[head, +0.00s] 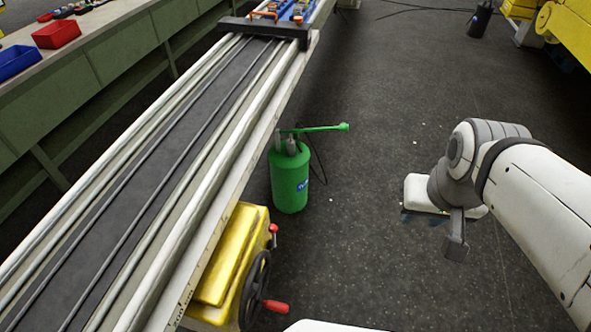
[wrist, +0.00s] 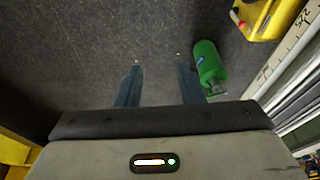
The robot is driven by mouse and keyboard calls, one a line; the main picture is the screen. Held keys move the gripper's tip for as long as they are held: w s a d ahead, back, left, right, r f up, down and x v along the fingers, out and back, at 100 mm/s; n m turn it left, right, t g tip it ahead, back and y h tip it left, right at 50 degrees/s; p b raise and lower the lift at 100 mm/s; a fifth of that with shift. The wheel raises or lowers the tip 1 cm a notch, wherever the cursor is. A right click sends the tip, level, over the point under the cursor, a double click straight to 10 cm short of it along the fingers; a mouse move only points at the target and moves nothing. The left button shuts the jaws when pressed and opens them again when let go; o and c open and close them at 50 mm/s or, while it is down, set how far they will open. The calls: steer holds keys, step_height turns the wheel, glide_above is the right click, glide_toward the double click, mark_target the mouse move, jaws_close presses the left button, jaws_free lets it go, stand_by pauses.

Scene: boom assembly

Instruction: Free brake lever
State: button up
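A short lever with a red knob (head: 273,229) sticks out from the side of the yellow carriage (head: 228,262) on the rail. It may be the brake lever; I cannot tell its exact state. Below it is a black handwheel (head: 254,290) with a red handle (head: 275,306). My gripper (head: 422,219) hangs over the dark floor, well to the right of the lever and apart from it. In the wrist view my gripper (wrist: 160,84) has its two blue fingers spread apart with only floor between them.
A green pump canister (head: 290,178) with a green handle stands on the floor beside the long rail (head: 130,190); it also shows in the wrist view (wrist: 208,63). Red (head: 56,34) and blue (head: 17,62) bins sit on the bench. Floor between rail and arm is mostly clear.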

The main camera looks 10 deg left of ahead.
steer(key=w+a+f+m+g+y+b, duration=0.35)
steer(key=a+f+b, duration=0.45)
steer(key=f, duration=0.4)
steer(key=w+a+f+m+g+y+b, duration=0.4)
steer(key=a+f+b, duration=0.4)
steer(key=f, duration=0.5)
steer(key=m+t+y+b, duration=0.3)
steer(key=m+y+b, duration=0.7)
steer(key=b, duration=0.5)
glide_toward(274, 237)
steer(key=a+r, duration=0.1)
steer(key=a, duration=0.7)
steer(key=shift+n+g+y, duration=0.25)
steer(key=shift+n, duration=0.1)
jaws_close()
